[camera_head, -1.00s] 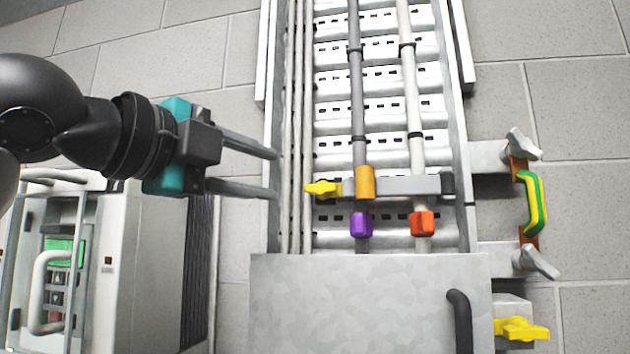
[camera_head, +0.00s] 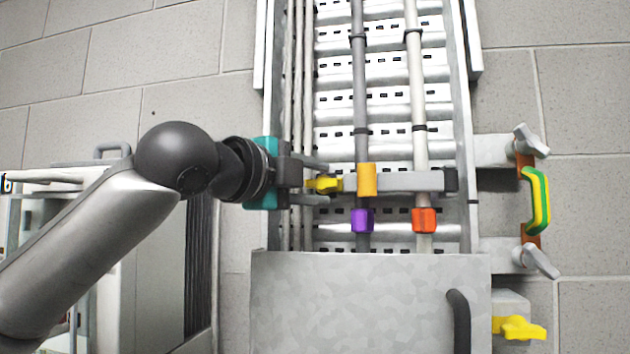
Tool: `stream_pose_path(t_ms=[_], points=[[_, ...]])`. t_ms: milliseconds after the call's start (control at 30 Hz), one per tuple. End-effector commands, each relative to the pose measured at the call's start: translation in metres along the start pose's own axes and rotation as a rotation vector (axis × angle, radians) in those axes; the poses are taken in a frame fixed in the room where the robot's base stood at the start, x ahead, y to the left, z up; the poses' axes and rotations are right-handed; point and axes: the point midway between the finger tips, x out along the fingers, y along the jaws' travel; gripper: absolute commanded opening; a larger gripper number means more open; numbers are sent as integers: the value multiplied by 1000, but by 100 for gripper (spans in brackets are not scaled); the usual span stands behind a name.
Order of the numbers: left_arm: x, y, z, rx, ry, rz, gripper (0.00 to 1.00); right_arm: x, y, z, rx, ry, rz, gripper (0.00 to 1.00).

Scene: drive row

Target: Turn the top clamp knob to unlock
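A yellow clamp knob (camera_head: 322,184) sticks out from the left end of a grey clamp bar (camera_head: 410,181) that crosses two pipes on the ladder tray. An orange block (camera_head: 367,180) sits on the bar beside the knob. My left gripper (camera_head: 322,183) is open, with one finger above and one below the yellow knob in the picture. The knob shows between the fingertips; I cannot tell whether they touch it. My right gripper is not in view.
Purple (camera_head: 362,220) and red (camera_head: 424,220) collars sit on the pipes below the bar. At right are grey wing knobs (camera_head: 530,141), a green-yellow cable (camera_head: 540,200) and another yellow knob (camera_head: 517,328). A metal cover (camera_head: 350,300) lies below. A cabinet stands at left.

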Motion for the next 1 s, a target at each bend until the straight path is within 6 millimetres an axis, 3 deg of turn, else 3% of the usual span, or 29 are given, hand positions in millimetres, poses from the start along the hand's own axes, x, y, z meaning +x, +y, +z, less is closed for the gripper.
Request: stream_pose_path(t_ms=[33, 400, 1000], points=[[0, 0, 0, 0, 0, 0, 40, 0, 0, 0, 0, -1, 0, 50], [0, 0, 0, 0, 0, 1, 0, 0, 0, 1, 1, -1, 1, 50], [0, 3, 0, -64, 1, -24, 0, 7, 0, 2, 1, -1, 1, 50]])
